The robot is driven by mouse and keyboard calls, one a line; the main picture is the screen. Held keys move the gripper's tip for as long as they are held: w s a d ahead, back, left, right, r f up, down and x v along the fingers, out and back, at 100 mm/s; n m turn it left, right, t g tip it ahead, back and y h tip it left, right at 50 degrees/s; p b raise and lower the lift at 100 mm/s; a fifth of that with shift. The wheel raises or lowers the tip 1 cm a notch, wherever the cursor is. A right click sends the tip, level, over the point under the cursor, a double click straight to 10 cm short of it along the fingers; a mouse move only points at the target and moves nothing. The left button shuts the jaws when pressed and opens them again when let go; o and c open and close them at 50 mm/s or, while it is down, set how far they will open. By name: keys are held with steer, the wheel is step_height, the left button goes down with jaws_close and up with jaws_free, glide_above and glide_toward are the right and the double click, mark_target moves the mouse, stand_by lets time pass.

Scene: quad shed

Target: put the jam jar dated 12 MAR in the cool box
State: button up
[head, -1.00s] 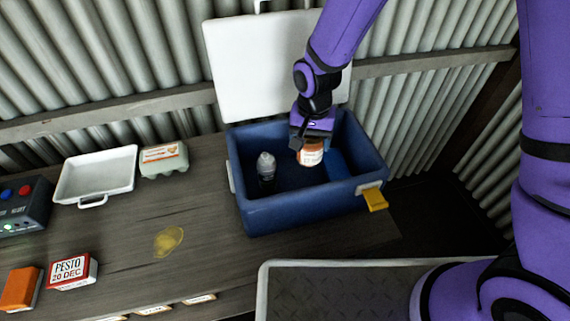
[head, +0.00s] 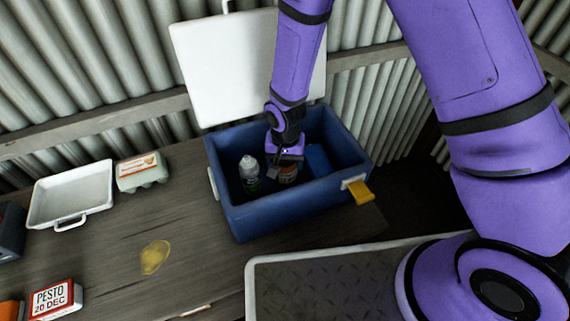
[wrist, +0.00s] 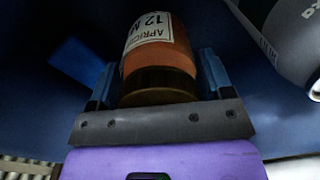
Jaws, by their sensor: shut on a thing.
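The jam jar (head: 288,173) is inside the open blue cool box (head: 290,214), low between the walls. In the wrist view the jar (wrist: 160,58) is orange with a dark lid, and its white label reads "APRIC…" and "12 M…", upside down; the rest is cut off. My gripper (head: 288,160) reaches down into the box and is shut on the jar; in the wrist view its two blue fingers (wrist: 158,80) stand on either side of it. I cannot tell whether the jar touches the box floor.
A grey bottle (head: 249,172) stands in the box left of the jar, and a blue block (head: 318,158) lies to the right. The white lid (head: 248,70) stands open behind. A white tray (head: 72,192), egg carton (head: 142,172) and pesto box (head: 54,298) are on the bench.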

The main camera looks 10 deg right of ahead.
steer(key=shift+f, duration=0.8)
steer(key=shift+f, duration=0.15)
steer(key=o, duration=1.4)
steer(key=shift+c, duration=0.2)
step_height(320, 180, up, 12)
steer(key=shift+r, duration=0.15)
